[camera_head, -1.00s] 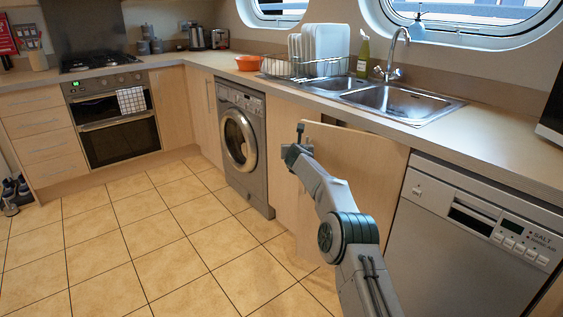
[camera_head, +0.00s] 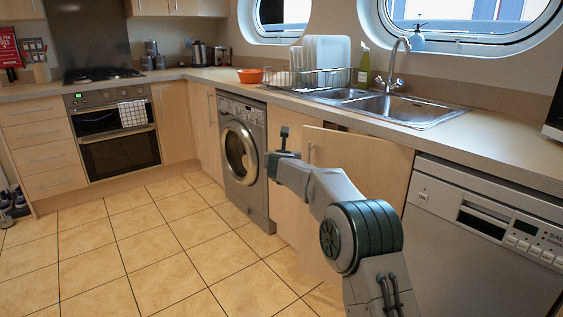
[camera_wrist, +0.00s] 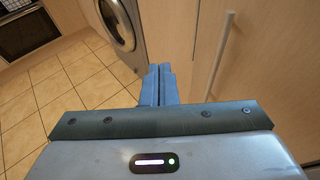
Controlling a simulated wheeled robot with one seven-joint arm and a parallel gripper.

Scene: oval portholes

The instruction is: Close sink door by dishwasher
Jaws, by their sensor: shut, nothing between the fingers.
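The light wood sink door (camera_head: 372,170) beside the dishwasher (camera_head: 480,235) stands ajar in the head view. A dark gap shows behind its top edge. Its upright bar handle (camera_head: 308,153) is near its left edge; the handle also shows in the wrist view (camera_wrist: 219,55). My gripper (camera_head: 284,138) is just left of the door's left edge, apart from the handle. In the wrist view my gripper's fingers (camera_wrist: 160,84) are together and empty, left of the handle. My arm hides the lower middle of the door.
A washing machine (camera_head: 243,160) stands left of the door, behind my gripper. The counter (camera_head: 490,150) with a sink (camera_head: 400,107) runs above. The tiled floor (camera_head: 150,245) at the left is clear.

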